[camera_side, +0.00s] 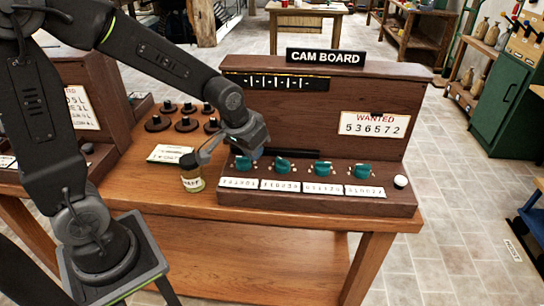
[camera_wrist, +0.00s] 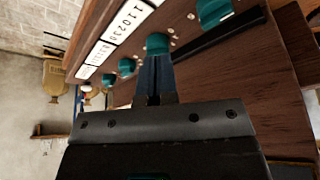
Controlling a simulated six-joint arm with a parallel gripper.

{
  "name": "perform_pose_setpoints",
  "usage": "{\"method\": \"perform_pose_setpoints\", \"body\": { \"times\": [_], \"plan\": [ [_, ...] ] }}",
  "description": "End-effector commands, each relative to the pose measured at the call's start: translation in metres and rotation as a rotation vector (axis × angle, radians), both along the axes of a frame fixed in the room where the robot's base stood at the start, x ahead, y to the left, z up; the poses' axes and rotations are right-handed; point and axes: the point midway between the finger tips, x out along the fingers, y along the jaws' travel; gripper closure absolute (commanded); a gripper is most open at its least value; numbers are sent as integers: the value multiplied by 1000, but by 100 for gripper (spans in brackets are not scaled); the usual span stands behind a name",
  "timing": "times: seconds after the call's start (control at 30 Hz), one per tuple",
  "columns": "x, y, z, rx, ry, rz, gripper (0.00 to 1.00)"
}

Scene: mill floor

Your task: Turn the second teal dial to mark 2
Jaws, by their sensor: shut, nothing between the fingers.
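Four teal dials stand in a row on the sloping front of the wooden cam board. The second teal dial (camera_side: 281,168) is second from the left in the side view. In the wrist view it (camera_wrist: 157,43) sits just beyond my fingertips. My gripper (camera_wrist: 156,58) is shut and empty, its dark fingers together and lined up with that dial; contact cannot be told. In the side view my gripper's body hangs over the left part of the board and its fingertips are not clear. The first dial (camera_side: 243,165) is partly beside the wrist, and the third dial (camera_side: 322,168) is clear.
A fourth dial (camera_side: 361,171) and a white knob (camera_side: 400,181) are at the right. Number strips (camera_side: 322,188) lie before the dials. A WANTED card (camera_side: 374,124) reads 536572. A jar (camera_side: 191,173) and dark round pieces (camera_side: 187,123) stand left of the board.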

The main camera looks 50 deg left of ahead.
Motion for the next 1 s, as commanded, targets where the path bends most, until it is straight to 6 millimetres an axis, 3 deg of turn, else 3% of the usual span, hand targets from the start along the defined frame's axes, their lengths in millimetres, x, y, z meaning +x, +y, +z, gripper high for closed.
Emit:
{"method": "perform_pose_setpoints", "body": {
  "times": [0.33,0.6,1.0],
  "plan": [
    [24,4,-61,-1,5,1,100],
    [58,9,-57,-2,1,4,100],
    [62,9,-57,-1,1,3,100]
  ]
}}
